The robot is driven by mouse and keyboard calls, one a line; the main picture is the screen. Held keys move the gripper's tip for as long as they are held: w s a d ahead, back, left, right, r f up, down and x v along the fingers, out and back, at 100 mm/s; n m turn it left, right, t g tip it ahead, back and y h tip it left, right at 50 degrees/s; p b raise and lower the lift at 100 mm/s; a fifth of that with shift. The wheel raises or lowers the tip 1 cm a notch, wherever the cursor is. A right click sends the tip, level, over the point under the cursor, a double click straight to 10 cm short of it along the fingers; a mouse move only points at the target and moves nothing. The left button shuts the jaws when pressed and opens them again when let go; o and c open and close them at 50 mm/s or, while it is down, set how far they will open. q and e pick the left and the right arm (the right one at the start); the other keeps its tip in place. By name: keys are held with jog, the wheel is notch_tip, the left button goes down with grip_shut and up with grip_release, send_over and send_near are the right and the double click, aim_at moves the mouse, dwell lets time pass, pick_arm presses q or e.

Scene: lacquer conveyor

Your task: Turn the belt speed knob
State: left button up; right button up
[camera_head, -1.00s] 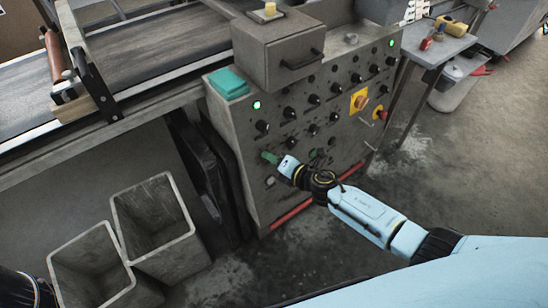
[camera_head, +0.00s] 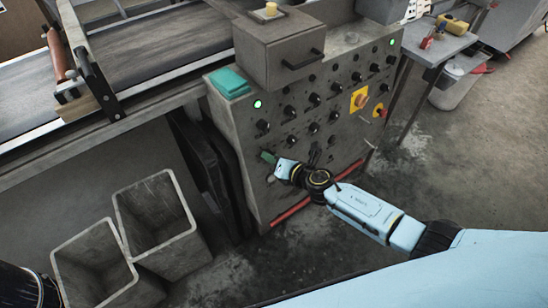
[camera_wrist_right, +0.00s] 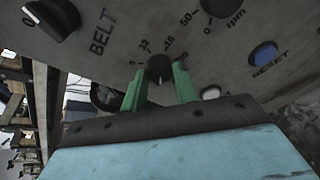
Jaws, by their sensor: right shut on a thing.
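The grey control panel (camera_head: 335,165) carries rows of black knobs. My right gripper (camera_head: 268,157) is at its lower left, with green fingers against the panel face. In the right wrist view, the gripper (camera_wrist_right: 160,84) is shut on a small black knob (camera_wrist_right: 160,67), one finger on each side. Numbers, including 12 and 16, are printed around this knob. The word BELT (camera_wrist_right: 103,33) is printed to its left. The knob's white mark points toward the gripper. My left gripper is not in view.
In the right wrist view, another black knob (camera_wrist_right: 52,18) sits at upper left and a blue RESET button (camera_wrist_right: 263,54) at right. Two grey bins (camera_head: 158,222) stand left of the panel. An orange-red switch on yellow (camera_head: 360,99) sits further right.

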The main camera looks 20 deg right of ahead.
jog(key=o, duration=1)
pick_arm(q)
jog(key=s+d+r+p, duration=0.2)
jog(key=p, duration=0.1)
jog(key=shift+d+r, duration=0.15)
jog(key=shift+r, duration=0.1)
pick_arm(e)
jog(key=v, duration=1.3)
jog(key=shift+s+d, duration=0.15)
